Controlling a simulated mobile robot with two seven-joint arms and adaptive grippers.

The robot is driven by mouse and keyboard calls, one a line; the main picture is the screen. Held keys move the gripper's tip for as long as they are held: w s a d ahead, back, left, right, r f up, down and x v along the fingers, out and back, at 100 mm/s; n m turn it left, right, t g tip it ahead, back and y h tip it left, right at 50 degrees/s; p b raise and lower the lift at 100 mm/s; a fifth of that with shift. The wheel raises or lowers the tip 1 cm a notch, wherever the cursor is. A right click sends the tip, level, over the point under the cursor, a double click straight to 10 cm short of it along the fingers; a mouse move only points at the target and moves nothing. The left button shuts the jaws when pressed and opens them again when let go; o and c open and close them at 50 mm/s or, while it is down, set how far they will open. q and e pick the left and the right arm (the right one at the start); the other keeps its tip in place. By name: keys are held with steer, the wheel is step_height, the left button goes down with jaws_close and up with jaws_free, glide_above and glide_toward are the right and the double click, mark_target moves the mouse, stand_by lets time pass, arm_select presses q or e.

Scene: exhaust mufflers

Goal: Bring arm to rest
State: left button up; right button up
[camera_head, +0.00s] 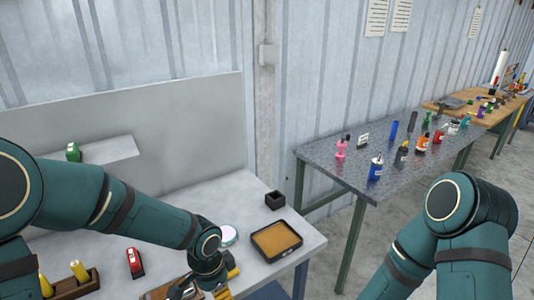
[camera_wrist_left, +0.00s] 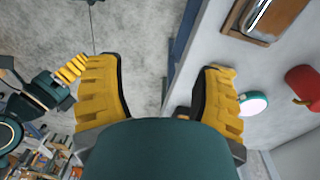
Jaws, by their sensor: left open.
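My left arm comes in from the left in the head view, and its gripper (camera_head: 222,284) is over the front edge of the grey workbench (camera_head: 190,182), partly cut off by the frame. In the left wrist view the yellow fingers of the left gripper (camera_wrist_left: 157,78) are wide apart, with nothing between them but floor and the bench edge beyond. My right arm (camera_head: 450,240) is folded at the right of the head view, its gripper out of that frame. In the left wrist view the right gripper (camera_wrist_left: 66,76) shows small at the left; its opening is unclear.
The bench holds a black tray with a tan inside (camera_head: 277,241), a small black box (camera_head: 275,200), a round white-topped item (camera_head: 229,235), a red item (camera_head: 134,262) and a wooden tray with a shiny metal part (camera_wrist_left: 256,14). A metal table (camera_head: 340,170) with several bottles stands right.

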arm_select(q)
steer(key=s+f+n+h+b, duration=0.1)
steer(key=s+f+n, duration=0.1)
steer(key=f+n, duration=0.2)
steer(key=s+d+f+n+t+h, duration=0.1)
steer(key=f+n, duration=0.3)
steer(key=f, duration=0.5)
steer(key=s+f+n+t+h+b, duration=0.1)
steer(key=s+f+n, duration=0.2)
steer(key=f, duration=0.3)
steer(key=shift+s+d+f+n+b, duration=0.2)
steer(key=shift+s+f+n+b, duration=0.2)
steer(key=shift+n, duration=0.3)
arm_select(e)
steer(key=f, duration=0.3)
steer(key=shift+w+a+f, duration=0.1)
steer(key=shift+w+f, duration=0.1)
arm_select(q)
steer(key=shift+w, duration=0.1)
stand_by(1.1)
